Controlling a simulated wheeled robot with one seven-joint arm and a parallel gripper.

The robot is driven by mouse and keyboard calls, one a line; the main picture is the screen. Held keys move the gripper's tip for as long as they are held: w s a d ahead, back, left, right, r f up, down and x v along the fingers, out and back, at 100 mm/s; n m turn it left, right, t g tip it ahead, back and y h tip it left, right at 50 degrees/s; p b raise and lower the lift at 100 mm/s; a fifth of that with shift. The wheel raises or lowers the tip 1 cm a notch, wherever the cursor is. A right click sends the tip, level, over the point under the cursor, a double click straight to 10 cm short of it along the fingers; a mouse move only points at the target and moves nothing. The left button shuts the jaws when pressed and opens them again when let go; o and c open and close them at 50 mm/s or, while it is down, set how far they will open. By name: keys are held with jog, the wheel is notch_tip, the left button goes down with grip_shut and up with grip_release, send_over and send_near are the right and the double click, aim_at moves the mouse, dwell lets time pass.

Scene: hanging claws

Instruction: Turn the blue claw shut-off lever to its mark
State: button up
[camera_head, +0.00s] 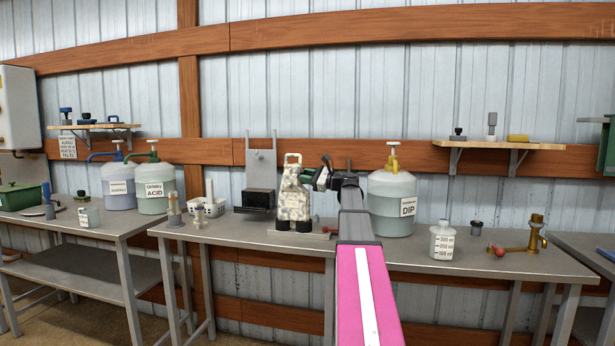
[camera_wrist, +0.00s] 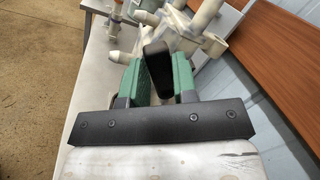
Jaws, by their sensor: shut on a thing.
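Beyond the fingertips is a pale fitting with several stubby tubes (camera_wrist: 190,22), partly cut off by the frame edge. I cannot make out a blue lever or its mark in either view; my gripper may hide part of it.
A bracket with a black box (camera_head: 258,198) stands behind left. To the right are a large DIP jug (camera_head: 392,212), a small bottle (camera_head: 442,243) and a brass tap (camera_head: 530,238). The bench front is mostly clear.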

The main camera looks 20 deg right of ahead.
jog(key=n, duration=0.2)
jog(key=f+n+y, duration=0.1)
jog(key=n, duration=0.3)
jog(key=shift+s+a+f+n+g, duration=0.25)
jog(key=shift+s+n+g, duration=0.05)
jog(key=shift+s, duration=0.1)
jog(key=shift+s+f+n+g+y, duration=0.1)
jog(key=shift+f+n+g+y, duration=0.15)
jog(key=shift+n, duration=0.75)
jog(key=shift+w+f+n+g+y, duration=0.1)
jog(key=shift+f+n+g+y, duration=0.15)
jog(key=shift+n, duration=0.75)
jog(key=shift+s+f+n+g+y, duration=0.1)
jog(key=shift+f+n+g+y, duration=0.15)
jog(key=shift+n, duration=0.75)
jog(key=shift+a, duration=0.1)
jog(key=o, duration=0.9)
jog(key=shift+f, duration=0.1)
jog(key=v, duration=1.1)
